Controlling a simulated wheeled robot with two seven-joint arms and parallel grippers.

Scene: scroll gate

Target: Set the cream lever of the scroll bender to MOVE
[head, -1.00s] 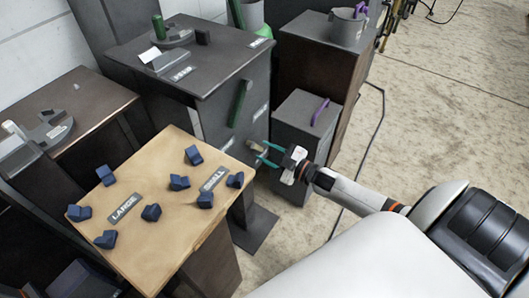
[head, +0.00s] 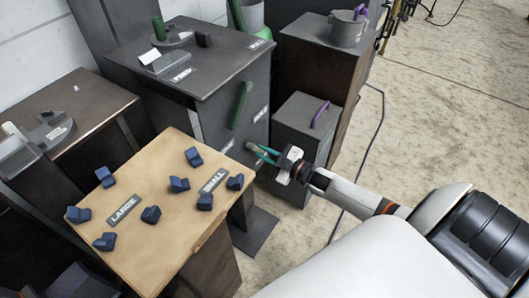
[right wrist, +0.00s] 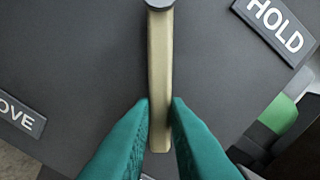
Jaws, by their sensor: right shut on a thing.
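The cream lever (right wrist: 160,75) hangs from a round grey pivot at the top edge of the right wrist view, on the dark grey face of the scroll bender (head: 205,68). The MOVE plate (right wrist: 20,115) is to the left of the lever and the HOLD plate (right wrist: 278,28) is to the upper right. My right gripper (right wrist: 160,108) is shut on the lever near its free end, one teal finger on each side. My left gripper is not in view.
A green handle (head: 240,104) stands out from the bender's front. A wooden table (head: 150,243) with several blue blocks and LARGE and SMALL plates is at the front left. A grey box with a purple handle (head: 320,114) stands right behind my gripper. Open floor lies to the right.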

